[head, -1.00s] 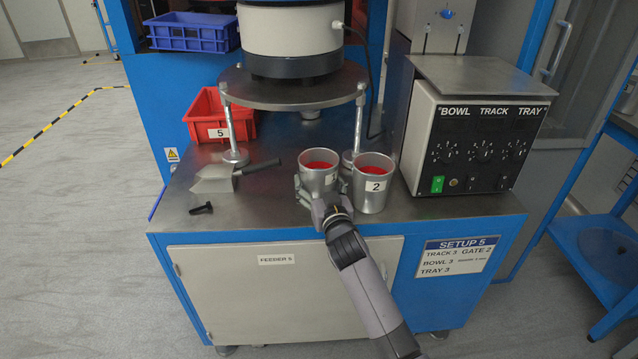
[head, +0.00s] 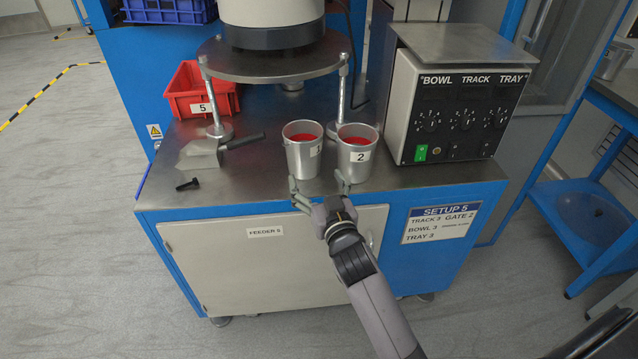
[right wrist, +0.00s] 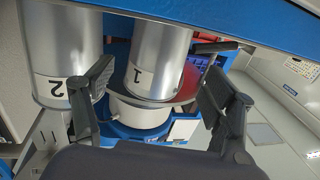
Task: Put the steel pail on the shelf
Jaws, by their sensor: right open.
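Two steel pails with red insides stand upright, close side by side, on the steel bench top: pail 1 (head: 302,155) and pail 2 (head: 355,160). Another steel vessel (head: 613,62) stands on the blue stand at the right edge, partly cut off. My right gripper (head: 318,186) is open and empty, just in front of pail 1. In the right wrist view, pail 1 (right wrist: 155,60) shows between and beyond the open fingers (right wrist: 158,85), and pail 2 (right wrist: 60,45) is at left. The blue stand has a lower shelf (head: 590,200). My left gripper is not in view.
A scoop (head: 200,155) and a black bolt (head: 187,184) lie at the bench's left. A red bin (head: 203,100) is behind them. A round steel platform (head: 275,62) overhangs the back. The control box (head: 455,105) stands right of the pails.

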